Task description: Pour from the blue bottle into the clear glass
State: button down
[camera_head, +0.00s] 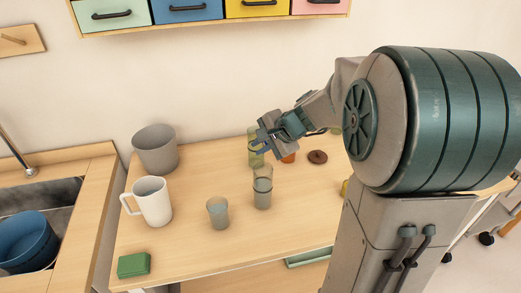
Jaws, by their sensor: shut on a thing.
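My gripper (266,137) is above the back middle of the table and is shut on a small blue thing. This looks like the blue bottle, but the fingers hide most of it and its tilt cannot be told. A tall clear glass (262,188) stands upright on the table just below my gripper, apart from it. A shorter grey-blue tinted glass (218,214) stands to its left and nearer. Which of the two is the task's clear glass is not certain. A translucent green vessel (255,158) stands behind my gripper, partly hidden.
A white mug (152,201), a grey pot (156,149) and a green block (133,264) are on the left of the table. An orange thing (289,158) and a brown disc (317,157) lie at the back right. A sink with a blue bowl (27,240) is at far left.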

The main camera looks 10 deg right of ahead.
jog(key=shift+f+b, duration=0.25)
jog(key=shift+b, duration=0.05)
jog(key=shift+r, duration=0.15)
jog(key=shift+b, duration=0.45)
jog(key=shift+w+d+f+n+t+h+b, duration=0.1)
jog(key=shift+f+n+t+h+b, duration=0.55)
jog(key=shift+b, duration=1.85)
dwell(2.6)
jog(key=shift+r, duration=0.15)
dwell(0.5)
jog(key=shift+r+m+g+y+p, duration=0.45)
jog(key=shift+r+m+y+p, duration=0.15)
jog(key=shift+p, duration=1.2)
jog(key=shift+r+p, duration=0.15)
jog(key=shift+p, duration=0.15)
